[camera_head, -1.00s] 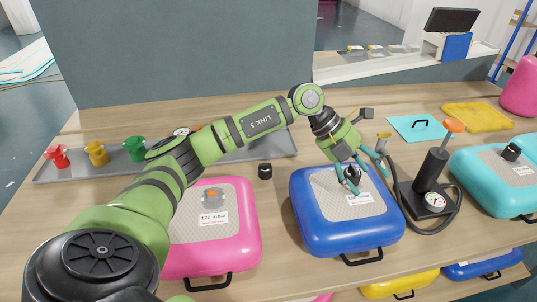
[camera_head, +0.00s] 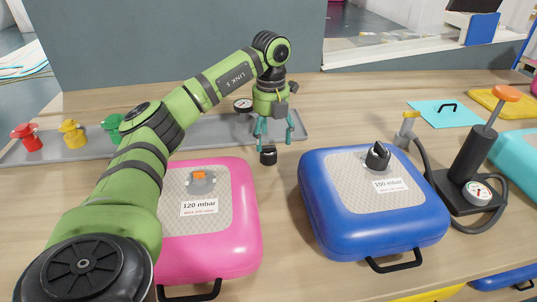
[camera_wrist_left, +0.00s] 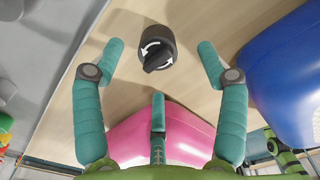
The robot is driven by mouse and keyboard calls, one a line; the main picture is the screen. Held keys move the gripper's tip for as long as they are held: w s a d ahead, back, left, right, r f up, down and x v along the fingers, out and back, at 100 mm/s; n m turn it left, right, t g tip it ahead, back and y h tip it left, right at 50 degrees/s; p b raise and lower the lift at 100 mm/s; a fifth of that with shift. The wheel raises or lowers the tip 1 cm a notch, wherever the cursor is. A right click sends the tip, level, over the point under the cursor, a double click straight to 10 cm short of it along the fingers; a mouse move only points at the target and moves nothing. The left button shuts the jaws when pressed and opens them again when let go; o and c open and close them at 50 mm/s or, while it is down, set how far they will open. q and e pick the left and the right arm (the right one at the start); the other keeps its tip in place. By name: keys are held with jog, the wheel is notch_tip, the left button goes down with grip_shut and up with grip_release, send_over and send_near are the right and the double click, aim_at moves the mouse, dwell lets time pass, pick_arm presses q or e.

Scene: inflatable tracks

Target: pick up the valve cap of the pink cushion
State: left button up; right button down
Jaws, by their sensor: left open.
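The pink cushion (camera_head: 240,235) lies on the table with a "120 mbar" label and an uncapped grey and orange valve (camera_head: 200,180). A small black valve cap (camera_head: 268,155) stands on the wood behind the cushion's far right corner. In the left wrist view the cap (camera_wrist_left: 157,48) shows white curved arrows and lies ahead, between the spread fingers. My left gripper (camera_head: 274,138) points down over the cap, open, with its fingers around or just above it; contact cannot be told. The pink cushion (camera_wrist_left: 190,135) also shows below in the wrist view. My right gripper is not in view.
A blue cushion (camera_head: 330,215) with its black cap on stands close to the right. A hand pump (camera_head: 465,165) with gauge and hose is beyond it. A grey tray (camera_head: 210,132) with red, yellow and green valves lies behind. Bare wood surrounds the cap.

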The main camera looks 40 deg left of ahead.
aim_at(268, 146)
pick_arm(q)
jog(key=f, duration=0.3)
jog(key=shift+s+a+f, duration=0.1)
jog(key=shift+s+f, duration=0.25)
jog(key=shift+f, duration=0.05)
jog(key=shift+w+f, duration=0.1)
jog(key=shift+f, duration=0.45)
jog(key=c, duration=1.1)
jog(key=shift+c, duration=0.2)
